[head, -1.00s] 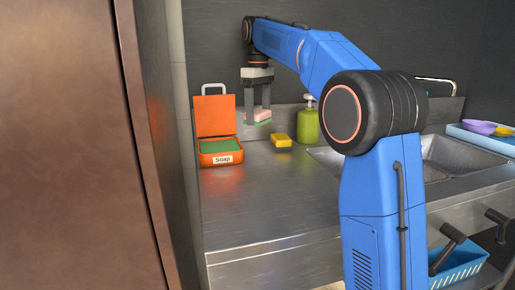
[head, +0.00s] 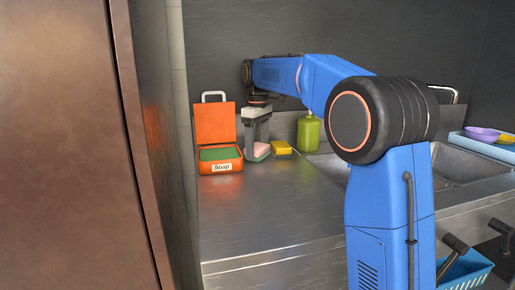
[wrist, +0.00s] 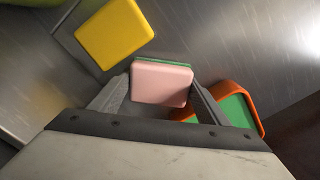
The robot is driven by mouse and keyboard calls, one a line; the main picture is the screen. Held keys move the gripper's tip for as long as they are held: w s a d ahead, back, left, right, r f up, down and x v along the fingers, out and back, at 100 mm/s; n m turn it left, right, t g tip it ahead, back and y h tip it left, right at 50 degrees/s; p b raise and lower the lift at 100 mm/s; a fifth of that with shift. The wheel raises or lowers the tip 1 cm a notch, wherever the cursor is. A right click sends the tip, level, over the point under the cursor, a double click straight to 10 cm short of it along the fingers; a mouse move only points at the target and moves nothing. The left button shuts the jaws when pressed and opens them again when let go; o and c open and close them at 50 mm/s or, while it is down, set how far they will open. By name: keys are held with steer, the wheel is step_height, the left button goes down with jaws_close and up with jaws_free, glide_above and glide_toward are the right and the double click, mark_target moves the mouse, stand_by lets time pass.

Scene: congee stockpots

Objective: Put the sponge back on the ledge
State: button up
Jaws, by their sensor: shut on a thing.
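My gripper (head: 257,148) is shut on a pink sponge with a green layer (head: 263,149). In the wrist view the pink sponge (wrist: 161,84) sits between the two fingers. In the head view it is low over the steel counter, between the orange soap box and a yellow sponge (head: 281,147). I cannot tell whether it touches the counter. The yellow sponge (wrist: 115,33) lies apart from it, at the upper left of the wrist view. The ledge (head: 285,126) appears as a raised steel strip along the back wall, partly hidden by my arm.
The open orange box labelled Soap (head: 220,167), with green inside, stands just left of my gripper. A green bottle (head: 309,134) stands behind and right of the yellow sponge. The sink (head: 455,165) is at the right. The front counter (head: 270,210) is clear.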

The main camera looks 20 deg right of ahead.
mark_target(258, 146)
steer(key=shift+f, duration=0.1)
steer(key=o, duration=1.1)
step_height(258, 146, up, 12)
stand_by(0.4)
